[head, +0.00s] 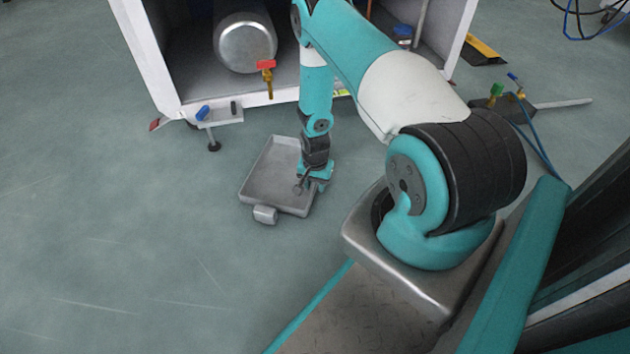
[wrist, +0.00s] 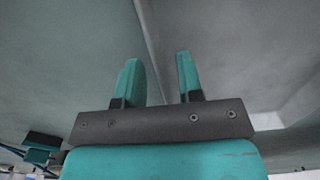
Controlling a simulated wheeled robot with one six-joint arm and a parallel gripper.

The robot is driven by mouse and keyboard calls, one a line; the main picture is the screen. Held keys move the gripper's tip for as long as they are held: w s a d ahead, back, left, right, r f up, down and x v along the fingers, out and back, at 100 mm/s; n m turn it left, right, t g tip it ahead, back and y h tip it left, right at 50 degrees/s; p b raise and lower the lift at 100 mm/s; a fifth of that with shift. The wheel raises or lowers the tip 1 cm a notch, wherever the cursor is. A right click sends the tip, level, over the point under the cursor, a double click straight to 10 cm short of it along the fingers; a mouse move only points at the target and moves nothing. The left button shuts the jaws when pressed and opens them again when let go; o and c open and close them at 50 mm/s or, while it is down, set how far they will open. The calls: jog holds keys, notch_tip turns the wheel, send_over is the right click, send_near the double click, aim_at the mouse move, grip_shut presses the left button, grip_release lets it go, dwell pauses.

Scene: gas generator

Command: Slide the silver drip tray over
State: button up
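The silver drip tray (head: 262,188) lies on the floor in front of the open cabinet in the head view. It is a shallow rectangular metal pan with a small block-like tab (head: 265,214) at its near edge. My gripper (head: 299,187) points down at the tray's right side, and my arm hides part of that side. In the wrist view my gripper (wrist: 157,58) has its two teal fingers apart, with a visible gap. Grey surfaces with an edge line (wrist: 151,45) show behind and between the fingers. I cannot tell whether the fingers touch the tray.
The white-framed cabinet (head: 150,60) stands behind the tray, holding a metal cylinder (head: 246,45). A red-handled brass valve (head: 266,75) hangs at its front. A blue-handled fitting (head: 203,113) sits at its lower left edge. The floor left of the tray is clear.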

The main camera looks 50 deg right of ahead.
jog(key=shift+f, duration=0.1)
jog(key=shift+c, duration=0.2)
grip_shut()
